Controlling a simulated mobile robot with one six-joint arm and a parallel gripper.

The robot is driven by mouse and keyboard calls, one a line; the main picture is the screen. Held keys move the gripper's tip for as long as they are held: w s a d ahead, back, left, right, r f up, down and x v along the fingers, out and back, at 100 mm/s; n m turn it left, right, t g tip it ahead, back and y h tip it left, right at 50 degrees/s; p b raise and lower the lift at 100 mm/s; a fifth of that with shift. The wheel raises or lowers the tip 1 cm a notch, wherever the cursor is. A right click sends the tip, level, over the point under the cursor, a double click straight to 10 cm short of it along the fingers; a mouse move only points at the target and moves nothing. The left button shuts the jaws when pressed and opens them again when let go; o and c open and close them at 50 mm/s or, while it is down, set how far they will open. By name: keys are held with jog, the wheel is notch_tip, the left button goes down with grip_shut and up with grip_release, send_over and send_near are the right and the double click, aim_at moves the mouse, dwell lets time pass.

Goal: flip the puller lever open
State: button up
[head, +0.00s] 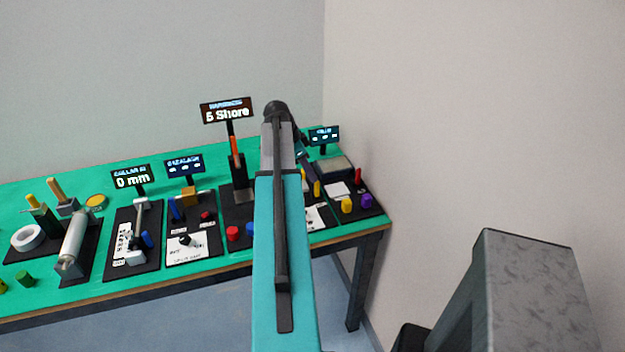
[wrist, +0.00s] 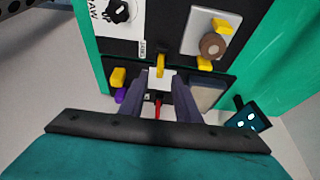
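A small red upright lever (head: 357,175) stands on the rightmost black board; it also shows between my fingers in the wrist view (wrist: 158,106). No label reads "puller", so I cannot tell for certain that it is the puller lever. My gripper (wrist: 163,92) has its two grey fingers apart, over a small white plate (wrist: 162,77) on that board. Nothing appears held, and contact with the red lever cannot be told. A yellow lever (wrist: 160,62) stands just beyond the fingertips. In the head view my arm hides the gripper.
Beside the fingers are a yellow knob (wrist: 118,77), a purple knob (wrist: 121,96), a grey pad (wrist: 207,94) and a small display (wrist: 247,117). The neighbouring board carries a brown disc (wrist: 212,45). The green table (head: 225,262) ends close by; a wall stands to the right.

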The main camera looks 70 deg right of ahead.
jog(key=b+v, duration=0.1)
jog(key=v, duration=0.5)
dwell(0.7)
